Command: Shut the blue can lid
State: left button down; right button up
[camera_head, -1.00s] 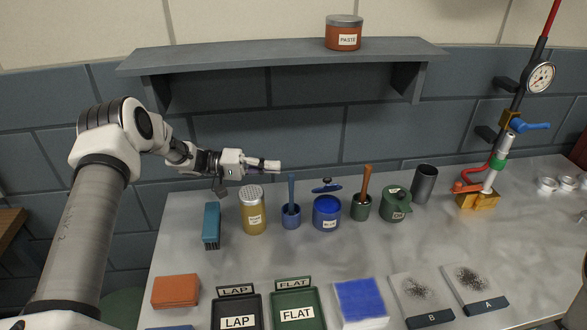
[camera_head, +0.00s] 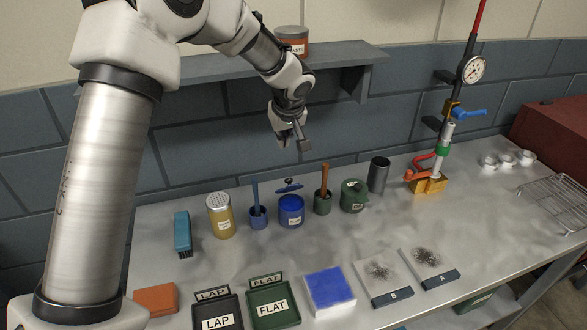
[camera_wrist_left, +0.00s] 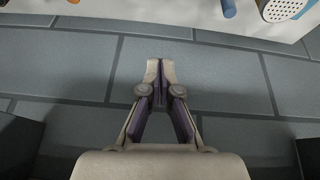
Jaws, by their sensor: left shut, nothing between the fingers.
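The blue can (camera_head: 291,212) stands upright on the bench in the head view, with a white label on its front. Its blue lid (camera_head: 289,186) is up above and behind the can's rim, so the can is open. How the lid joins the can is too small to tell. My left gripper (camera_head: 303,146) is above and behind the can, in front of the wall, apart from the lid. In the left wrist view its fingers (camera_wrist_left: 161,64) are together and empty. My right gripper is not in view.
A blue pot with a handle (camera_head: 258,216) and a yellow shaker tin (camera_head: 220,217) stand left of the can. A dark green pot with a brown handle (camera_head: 322,202) and a green can (camera_head: 353,197) stand right. The shelf (camera_head: 345,56) is above. The bench in front is clear before the trays.

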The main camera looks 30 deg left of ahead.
pick_arm(q)
jog(key=f+p, duration=0.1)
jog(key=f, duration=0.2)
jog(key=f+p, duration=0.1)
jog(key=f, duration=0.3)
jog(key=w+f+p, duration=0.1)
jog(key=f+p, duration=0.1)
jog(key=f, duration=0.1)
jog(key=shift+a+f, duration=0.2)
jog(key=shift+a, duration=0.1)
jog(key=shift+s+d+f, duration=0.1)
jog(key=shift+s+d, duration=0.05)
jog(key=shift+d, duration=0.1)
jog(key=shift+a+f, duration=0.1)
jog(key=shift+a, duration=0.05)
